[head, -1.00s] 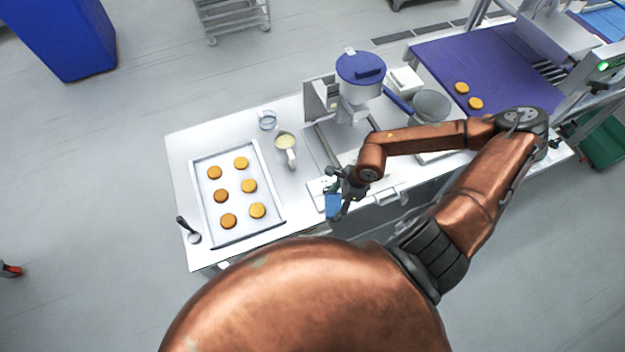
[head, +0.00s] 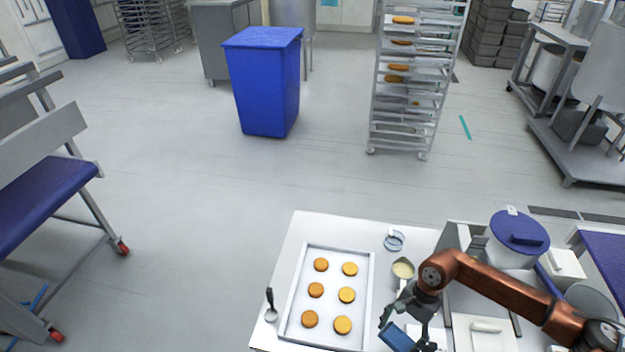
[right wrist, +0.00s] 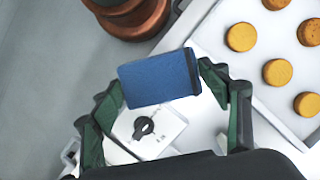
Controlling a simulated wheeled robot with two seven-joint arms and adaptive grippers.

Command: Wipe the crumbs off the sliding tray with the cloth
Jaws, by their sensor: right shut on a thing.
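My right gripper (head: 407,318) comes in from the right and is shut on a blue cloth (head: 396,338), a folded, block-like piece. In the right wrist view the cloth (right wrist: 158,78) sits between the green-padded fingers, over a white surface. A pale panel with a handle (head: 485,328), perhaps the sliding tray, lies at the bottom edge below the blue-lidded machine (head: 518,240); I cannot tell for sure. No crumbs can be made out. My left gripper is not in view.
A baking tray (head: 368,290) with several orange-brown rounds lies left of the gripper. A blue bin (head: 265,85) and a rack (head: 410,100) stand beyond.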

